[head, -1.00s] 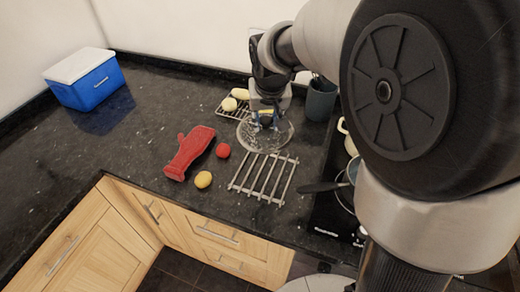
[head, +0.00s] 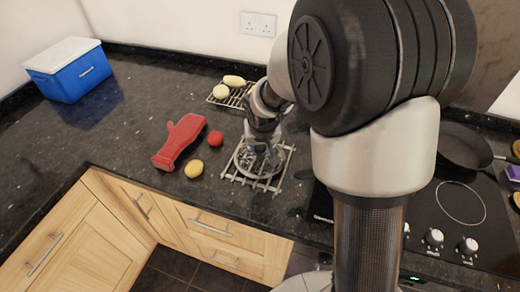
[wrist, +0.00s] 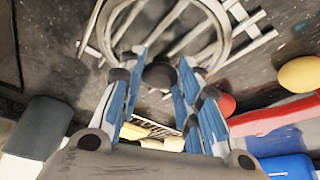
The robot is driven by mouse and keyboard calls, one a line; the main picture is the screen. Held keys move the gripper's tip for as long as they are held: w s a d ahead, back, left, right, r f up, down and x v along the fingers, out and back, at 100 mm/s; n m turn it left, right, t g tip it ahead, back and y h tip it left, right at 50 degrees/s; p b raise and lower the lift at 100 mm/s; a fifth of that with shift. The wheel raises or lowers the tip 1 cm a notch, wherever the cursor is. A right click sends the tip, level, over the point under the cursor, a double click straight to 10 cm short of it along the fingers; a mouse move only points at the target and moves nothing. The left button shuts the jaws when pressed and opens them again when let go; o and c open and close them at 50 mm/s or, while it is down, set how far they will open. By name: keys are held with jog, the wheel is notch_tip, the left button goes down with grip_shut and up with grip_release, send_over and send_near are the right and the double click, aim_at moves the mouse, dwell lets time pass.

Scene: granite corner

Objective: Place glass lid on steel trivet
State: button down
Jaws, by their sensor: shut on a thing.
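The glass lid (head: 250,172) is a clear round disc with a pale rim. In the head view it lies over the steel trivet (head: 287,160), a rack of parallel bars on the dark counter. My gripper (head: 262,148) is above the lid's middle, pointing down. In the wrist view my gripper (wrist: 160,85) has its blue-padded fingers on both sides of the lid's dark knob (wrist: 160,74). The lid's rim (wrist: 112,18) shows with the trivet bars (wrist: 250,47) behind it. I cannot tell whether the lid touches the trivet.
A red mitt (head: 180,140), a red ball-like item (head: 215,138) and a yellow one (head: 194,169) lie left of the trivet. A wire rack (head: 232,97) with yellow items is behind. A blue cooler (head: 72,70) stands far left. A hob (head: 450,200) is at right.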

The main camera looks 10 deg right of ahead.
jog(key=shift+f, duration=0.15)
jog(key=c, duration=1.2)
grip_release()
jog(key=shift+o, duration=0.2)
